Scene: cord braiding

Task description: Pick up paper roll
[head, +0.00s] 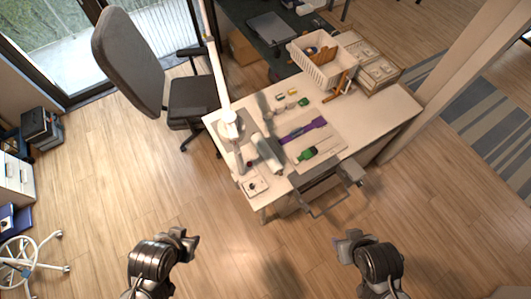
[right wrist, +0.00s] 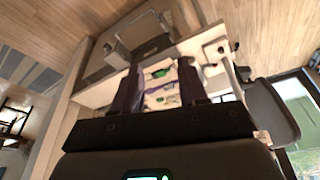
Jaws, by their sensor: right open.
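A white paper roll (head: 268,152) appears to lie on its side on the left part of the white desk (head: 385,123), beside dark grey items. My left gripper (head: 184,242) is low in the head view, away from the desk; its jaws are too small to read. My right gripper (head: 350,242) is in front of the desk, apart from the roll. In the right wrist view my right gripper (right wrist: 158,90) has its two dark fingers spread, with desk items seen beyond the gap. I cannot clearly make out the roll in that view.
A purple item (head: 305,130) and a green bottle-like object (head: 307,154) lie right of the roll. A white lamp (head: 229,122) stands left of it. A white basket (head: 322,62) is at the back. A grey frame (head: 322,187) stands at the desk's front edge.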

